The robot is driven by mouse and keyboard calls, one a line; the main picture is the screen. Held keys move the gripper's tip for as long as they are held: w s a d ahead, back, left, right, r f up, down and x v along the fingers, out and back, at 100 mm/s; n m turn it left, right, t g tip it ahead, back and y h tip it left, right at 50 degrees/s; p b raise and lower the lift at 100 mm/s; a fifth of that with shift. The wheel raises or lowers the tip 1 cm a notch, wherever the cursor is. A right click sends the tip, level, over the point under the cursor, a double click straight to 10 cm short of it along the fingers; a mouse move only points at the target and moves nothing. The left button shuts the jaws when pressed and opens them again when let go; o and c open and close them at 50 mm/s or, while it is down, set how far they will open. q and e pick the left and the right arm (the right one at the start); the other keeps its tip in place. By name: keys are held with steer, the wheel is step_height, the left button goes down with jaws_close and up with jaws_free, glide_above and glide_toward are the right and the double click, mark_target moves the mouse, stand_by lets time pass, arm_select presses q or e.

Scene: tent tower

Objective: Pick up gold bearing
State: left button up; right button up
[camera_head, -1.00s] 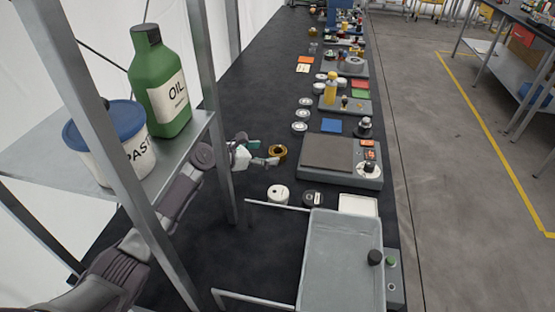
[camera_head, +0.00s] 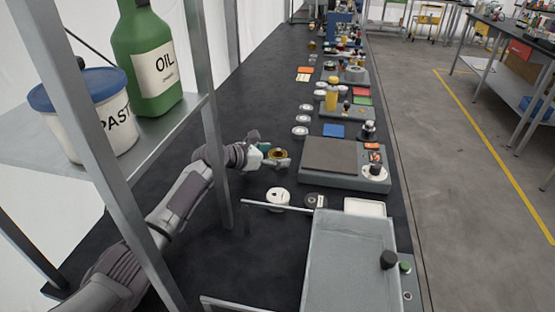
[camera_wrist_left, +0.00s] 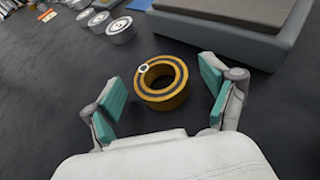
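The gold bearing (camera_head: 277,153) is a thick ring lying flat on the dark bench top, left of the grey scale. In the left wrist view the bearing (camera_wrist_left: 161,82) shows its gold rim, dark inner band and open hole, with a small pale ring mark on its upper left. My left gripper (camera_head: 270,153) reaches in from the left past the shelf post. In the left wrist view the left gripper (camera_wrist_left: 160,97) is open, its teal pads on either side of the bearing with gaps on both sides. My right gripper is not in view.
The grey scale (camera_head: 343,164) stands just right of the bearing. A shelf with a green oil bottle (camera_head: 149,60) and a paste tub (camera_head: 85,115) is at left. A grey tray (camera_head: 348,262) is in front. White discs (camera_head: 300,131) lie behind.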

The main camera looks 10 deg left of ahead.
arm_select(q)
steer(key=c, duration=1.3)
